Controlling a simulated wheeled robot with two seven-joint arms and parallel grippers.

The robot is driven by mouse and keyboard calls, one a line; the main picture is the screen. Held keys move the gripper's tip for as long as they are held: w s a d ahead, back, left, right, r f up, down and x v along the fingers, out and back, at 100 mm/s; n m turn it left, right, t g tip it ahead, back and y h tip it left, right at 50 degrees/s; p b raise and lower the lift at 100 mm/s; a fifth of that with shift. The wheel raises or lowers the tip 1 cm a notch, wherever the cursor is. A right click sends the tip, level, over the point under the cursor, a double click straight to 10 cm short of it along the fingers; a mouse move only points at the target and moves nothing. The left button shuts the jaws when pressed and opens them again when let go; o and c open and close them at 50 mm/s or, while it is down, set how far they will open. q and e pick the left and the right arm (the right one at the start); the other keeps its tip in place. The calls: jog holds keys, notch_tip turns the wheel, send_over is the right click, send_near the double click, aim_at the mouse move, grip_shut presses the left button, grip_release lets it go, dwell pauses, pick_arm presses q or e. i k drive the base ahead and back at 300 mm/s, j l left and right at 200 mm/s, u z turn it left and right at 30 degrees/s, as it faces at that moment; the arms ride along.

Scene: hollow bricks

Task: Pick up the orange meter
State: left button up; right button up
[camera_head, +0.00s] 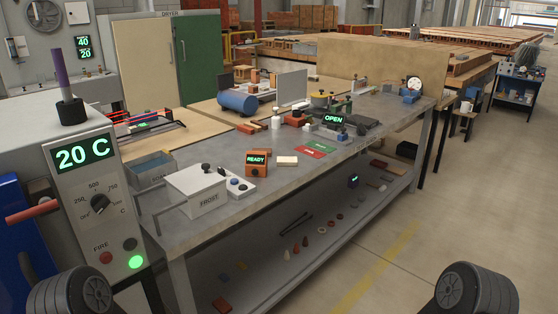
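An orange box with a black display reading READY in green, which looks like the orange meter (257,171), stands upright near the front edge of the grey workbench (225,205). Nothing is touching the meter from above. Only dark rounded parts of my own arms show at the bottom left and bottom right corners. Neither gripper is in view.
A white box marked FROST (197,191) sits at the bench's near left. A furnace panel (95,200) reading 20 C stands further left. The lower shelf holds several small items. The floor at right is clear.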

aim_at(253, 159)
jog(key=i+j, duration=0.15)
jog(key=j, duration=0.15)
jog(key=i+l+z, duration=0.25)
jog(key=i+z, duration=0.7)
jog(key=i, duration=0.2)
